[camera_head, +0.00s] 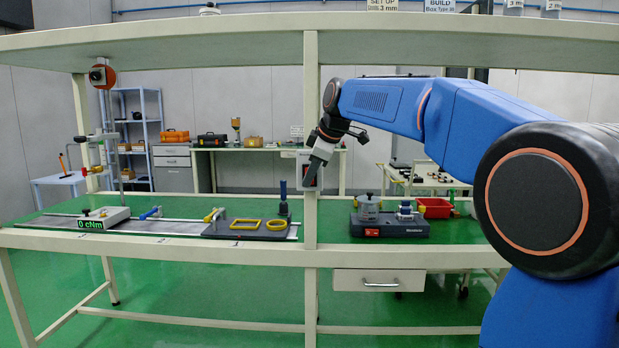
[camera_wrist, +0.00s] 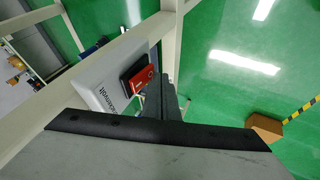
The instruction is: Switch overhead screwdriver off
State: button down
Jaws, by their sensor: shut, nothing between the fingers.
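A pale switch box (camera_wrist: 103,72) with dark lettering shows in the wrist view, with a red rocker switch (camera_wrist: 139,78) in a black surround. In the head view the box (camera_head: 304,157) is on the bench's middle post, partly covered by my gripper (camera_head: 316,172). My gripper is shut and empty. In the wrist view its dark fingers (camera_wrist: 162,97) are close beside the rocker's right edge; I cannot tell whether they touch it. Which side of the rocker is pressed in is not clear. An orange round unit (camera_head: 102,76) hangs from the shelf at the far left; it may hold the screwdriver.
The bench's upper shelf (camera_head: 200,48) runs above my arm. Below the box, the bench carries a grey device with a red switch (camera_head: 372,233), a red bin (camera_head: 434,207) and a fixture with yellow parts (camera_head: 246,224). A drawer (camera_head: 379,282) hangs under the bench.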

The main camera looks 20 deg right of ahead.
dwell(0.3)
jog(key=shift+w+f+t, duration=0.15)
jog(key=shift+w+t, duration=0.05)
jog(key=shift+t, duration=0.1)
